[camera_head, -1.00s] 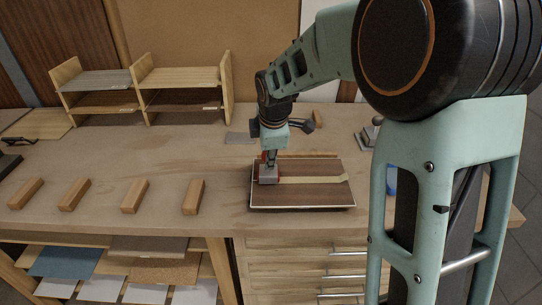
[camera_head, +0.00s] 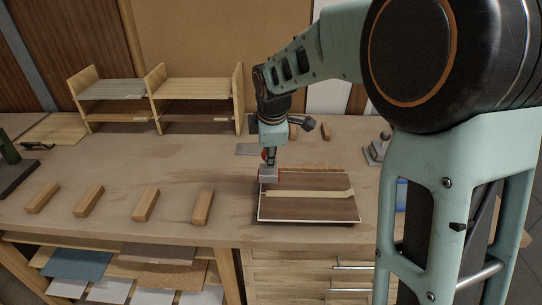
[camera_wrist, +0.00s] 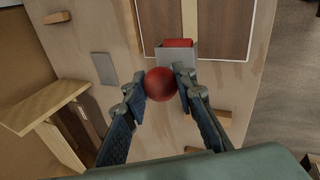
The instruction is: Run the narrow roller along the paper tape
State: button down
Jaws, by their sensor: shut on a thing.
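The paper tape (camera_head: 310,194) is a pale strip running left to right across a dark brown veneer panel (camera_head: 312,212) with light edges. My gripper (camera_head: 268,158) is shut on the red ball knob (camera_wrist: 161,84) of the narrow roller (camera_head: 269,175), which has a grey frame and a red wheel. In the head view the roller appears at the panel's left end, just behind the tape's left end. In the wrist view the roller (camera_wrist: 177,52) lies in line with the tape (camera_wrist: 190,18). I cannot tell whether it touches the panel.
Several wooden blocks (camera_head: 145,205) lie along the bench front, left of the panel. A grey plate (camera_head: 249,149) lies behind the panel. A wooden shelf rack (camera_head: 155,97) stands at the back left. A grey metal tool (camera_head: 377,149) stands at the back right.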

jog(key=shift+r+p, duration=0.75)
jog(key=shift+r, duration=0.6)
jog(key=shift+w, duration=0.1)
